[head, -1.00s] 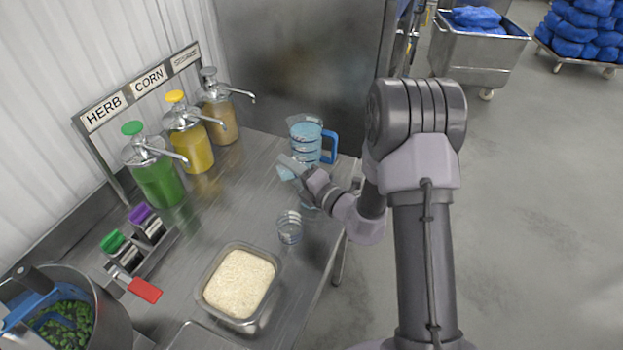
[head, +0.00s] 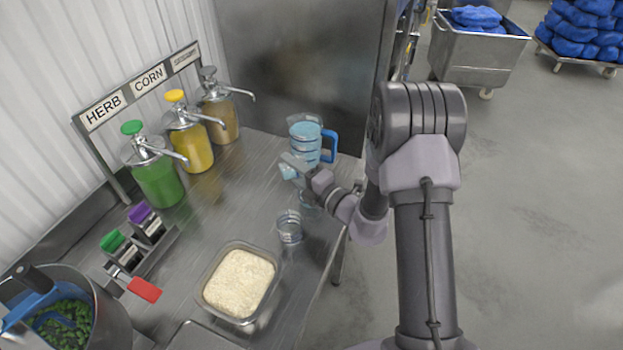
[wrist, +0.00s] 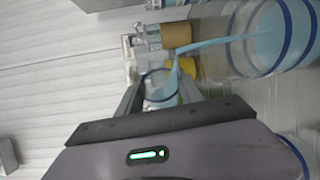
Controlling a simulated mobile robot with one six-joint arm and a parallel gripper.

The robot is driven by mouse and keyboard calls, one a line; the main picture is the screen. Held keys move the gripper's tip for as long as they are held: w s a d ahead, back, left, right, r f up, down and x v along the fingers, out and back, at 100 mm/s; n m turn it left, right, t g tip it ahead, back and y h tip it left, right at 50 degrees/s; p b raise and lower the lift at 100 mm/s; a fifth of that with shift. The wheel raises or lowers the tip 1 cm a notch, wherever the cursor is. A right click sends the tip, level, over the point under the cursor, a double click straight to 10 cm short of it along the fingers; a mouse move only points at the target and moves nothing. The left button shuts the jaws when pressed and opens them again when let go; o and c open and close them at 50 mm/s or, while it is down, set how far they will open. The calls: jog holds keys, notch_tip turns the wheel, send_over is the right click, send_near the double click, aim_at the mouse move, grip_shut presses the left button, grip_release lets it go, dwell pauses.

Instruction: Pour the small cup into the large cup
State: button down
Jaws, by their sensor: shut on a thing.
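My gripper (wrist: 165,95) is shut on the small clear cup (wrist: 158,90), which is tipped over. A stream of pale blue liquid runs from it into a large clear cup (wrist: 240,45) with blue rings, where blue liquid shows. In the head view the small cup (head: 290,172) is at my gripper (head: 296,167), just in front of the large cup (head: 305,150) with a blue handle. The stream cannot be made out in the head view, and the gripper hides part of the large cup.
Another clear cup (head: 289,228) stands nearer on the steel table, beside a tub of rice (head: 214,305). Green, yellow and tan pump bottles (head: 190,145) stand along the left. The table's right edge is close to the cups.

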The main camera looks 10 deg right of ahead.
jog(key=shift+f, duration=0.15)
dwell(0.3)
jog(key=a+n, duration=0.2)
jog(key=shift+n+g+h, duration=0.3)
jog(key=shift+g+h, duration=0.1)
jog(key=shift+s+f+n+p, duration=0.2)
jog(key=shift+f+n+p, duration=0.05)
jog(key=shift+n+p, duration=0.25)
jog(key=shift+w+d+r+n+h+p, duration=0.1)
jog(key=shift+r+n+h+p, duration=0.25)
jog(key=shift+p, duration=0.25)
jog(key=shift+n+g+h+p, duration=0.25)
jog(key=shift+n+g+p, duration=0.05)
jog(key=shift+n+p, duration=0.2)
jog(key=a+f+n+h+p, duration=0.1)
jog(key=a+f+n+h, duration=0.3)
jog(key=n, duration=0.3)
jog(key=shift+s+a+h+p, duration=0.3)
jog(key=shift+s+a+h, duration=0.1)
jog(key=shift+a+h, duration=0.1)
